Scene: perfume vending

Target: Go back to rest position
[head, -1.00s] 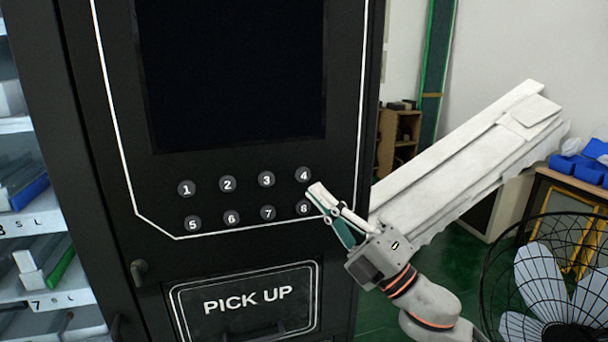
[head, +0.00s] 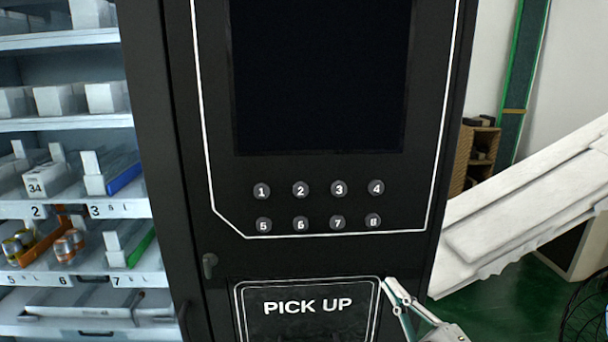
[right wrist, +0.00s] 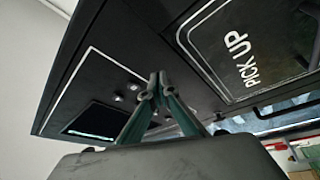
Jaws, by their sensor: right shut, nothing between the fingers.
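My right gripper (head: 392,285) shows at the lower right of the head view, beside the right edge of the pick-up hatch (head: 308,308). It is shut and empty. In the right wrist view its closed fingertips (right wrist: 158,80) are in front of the black machine face, with the hatch (right wrist: 240,50) to their right. I cannot tell the exact gap to the machine. The black vending machine (head: 210,150) has a dark screen (head: 320,75) above two rows of numbered round buttons (head: 318,205). My left gripper is not in view.
Shelves (head: 70,210) with boxes and numbered labels stand at the left. Green floor (head: 500,310) shows at the lower right.

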